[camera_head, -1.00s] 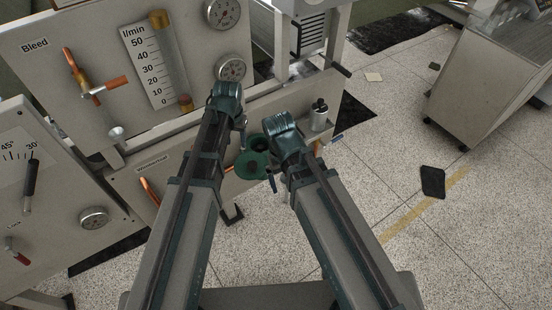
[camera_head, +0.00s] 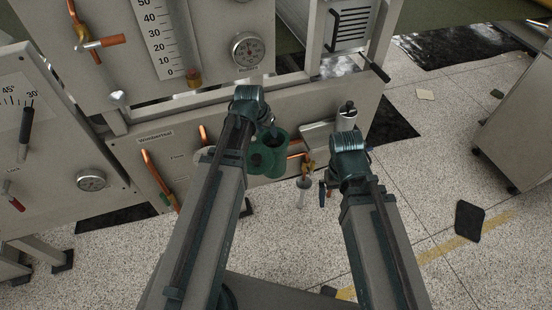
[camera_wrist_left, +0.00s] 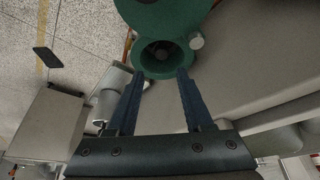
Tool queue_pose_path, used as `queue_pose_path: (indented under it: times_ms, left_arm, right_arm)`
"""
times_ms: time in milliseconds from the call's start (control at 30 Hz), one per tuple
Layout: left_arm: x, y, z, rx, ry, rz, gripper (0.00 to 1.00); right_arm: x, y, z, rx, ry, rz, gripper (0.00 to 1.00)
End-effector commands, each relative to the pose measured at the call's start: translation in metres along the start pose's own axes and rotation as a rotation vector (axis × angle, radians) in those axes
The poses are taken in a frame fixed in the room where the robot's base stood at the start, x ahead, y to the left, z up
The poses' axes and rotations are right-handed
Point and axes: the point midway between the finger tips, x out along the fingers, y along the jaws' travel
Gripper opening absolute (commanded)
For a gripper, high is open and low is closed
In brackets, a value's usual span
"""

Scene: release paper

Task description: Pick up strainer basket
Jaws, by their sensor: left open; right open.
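A green round housing (camera_head: 275,158) is on the front of the panel in the head view. The left wrist view shows its round opening (camera_wrist_left: 162,56) with a dark interior. I cannot make out a strainer basket for sure; any basket inside is hidden in the dark. My left gripper (camera_wrist_left: 160,77) is open and empty, its fingertips in front of the lower edge of the opening. In the head view the left arm's end covers part of the housing. My right gripper (camera_head: 326,188) is open to the right of the housing, mostly hidden behind its own wrist.
A copper pipe with a brass valve (camera_head: 308,168) lies between the housing and my right gripper. A metal canister with a black top (camera_head: 347,110) stands behind my right wrist. A gauge (camera_head: 248,50) is above. A dark pad (camera_head: 469,220) lies on open floor at right.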

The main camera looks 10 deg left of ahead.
Motion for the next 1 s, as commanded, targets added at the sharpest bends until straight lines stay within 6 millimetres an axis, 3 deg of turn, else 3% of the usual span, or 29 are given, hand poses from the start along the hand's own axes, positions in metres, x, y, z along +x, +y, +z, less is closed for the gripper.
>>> queue_pose_path:
  times_ms: [500,833,1000]
  left_arm:
    - [0.077,0.0,0.001,0.001,-0.001,0.0,0.51]
    - [0.083,0.0,-0.001,0.001,-0.001,0.0,0.51]
    - [0.099,-0.002,-0.003,0.001,-0.001,0.0,0.51]
  right_arm:
    - [0.071,-0.007,-0.004,0.0,0.0,0.0,1.0]
    - [0.076,-0.007,-0.004,0.0,0.0,0.0,1.0]
    - [0.089,-0.008,-0.005,0.0,0.0,0.0,1.0]
